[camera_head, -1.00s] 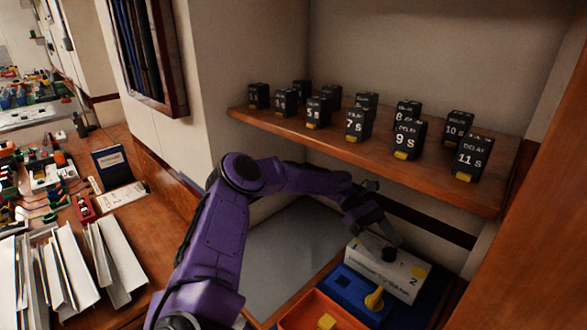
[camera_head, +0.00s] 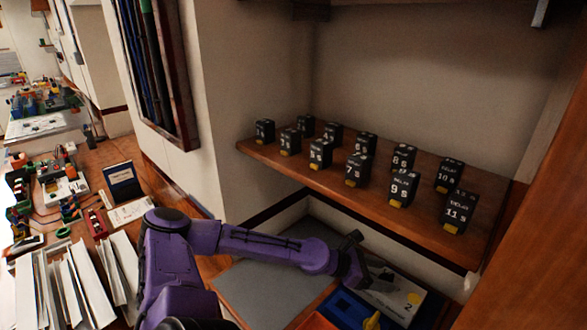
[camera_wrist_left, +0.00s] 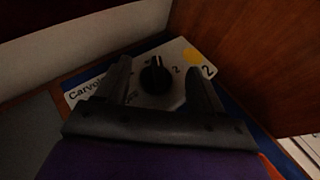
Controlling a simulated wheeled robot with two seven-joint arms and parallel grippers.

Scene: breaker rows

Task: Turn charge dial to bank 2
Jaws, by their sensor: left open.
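The charge dial (camera_wrist_left: 155,78) is a round black knob on a white panel (camera_wrist_left: 87,90) in the left wrist view. A light mark on the knob points roughly up. A printed 2 stands right of the knob, with a yellow dot and a larger 2 farther right. My left gripper (camera_wrist_left: 160,65) is open, its two fingers on either side of the knob in this view; I cannot tell whether they touch it. In the head view my left gripper (camera_head: 364,262) is over the white charger box (camera_head: 395,298) and partly covers its face. My right gripper is not in view.
A wooden shelf (camera_head: 330,191) with several black delay blocks runs above the arm. A blue base (camera_head: 345,308) with a yellow knob (camera_head: 372,321) is in front of the box. A wooden wall (camera_head: 540,230) is close on the right. Grey bench surface (camera_head: 262,282) lies left.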

